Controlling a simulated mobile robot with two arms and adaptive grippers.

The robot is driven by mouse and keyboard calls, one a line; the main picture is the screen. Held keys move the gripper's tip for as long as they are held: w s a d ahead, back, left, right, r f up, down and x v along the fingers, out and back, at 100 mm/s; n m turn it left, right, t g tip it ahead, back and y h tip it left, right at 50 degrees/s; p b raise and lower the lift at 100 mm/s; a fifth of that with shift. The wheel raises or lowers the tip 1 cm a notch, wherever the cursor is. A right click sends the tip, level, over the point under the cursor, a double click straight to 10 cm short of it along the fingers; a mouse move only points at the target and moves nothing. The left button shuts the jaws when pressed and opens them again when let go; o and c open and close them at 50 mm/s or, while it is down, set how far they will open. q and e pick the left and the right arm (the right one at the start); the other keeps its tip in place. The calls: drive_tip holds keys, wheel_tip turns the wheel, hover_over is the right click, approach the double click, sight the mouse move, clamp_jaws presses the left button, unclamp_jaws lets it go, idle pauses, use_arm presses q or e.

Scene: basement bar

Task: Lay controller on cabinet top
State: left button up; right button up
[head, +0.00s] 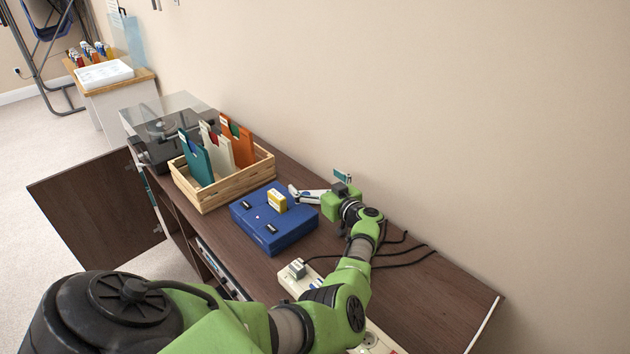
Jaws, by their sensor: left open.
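The cabinet top (412,283) is a long dark brown surface along the wall. My left gripper (296,194) is over it, just right of a blue case (272,225), with its pale fingers pointing left. It is open. I cannot make out a controller; the gripper and arm may hide it. My right gripper is out of view.
A wooden crate (225,190) of upright folders and a turntable (165,135) stand farther left. A white power strip (296,281) and black cables lie nearer. A cabinet door (95,205) hangs open.

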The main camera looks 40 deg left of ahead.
use_arm(q)
drive_tip(key=shift+d+p, duration=0.15)
drive_tip(key=shift+p, duration=0.25)
drive_tip(key=p+v, duration=0.4)
drive_tip(key=v, duration=0.2)
drive_tip(key=shift+s+d+r, duration=0.1)
drive_tip(key=shift+d+r, duration=0.05)
drive_tip(key=shift+d, duration=0.15)
drive_tip(key=shift+s+d, duration=0.1)
drive_tip(key=shift+d, duration=0.15)
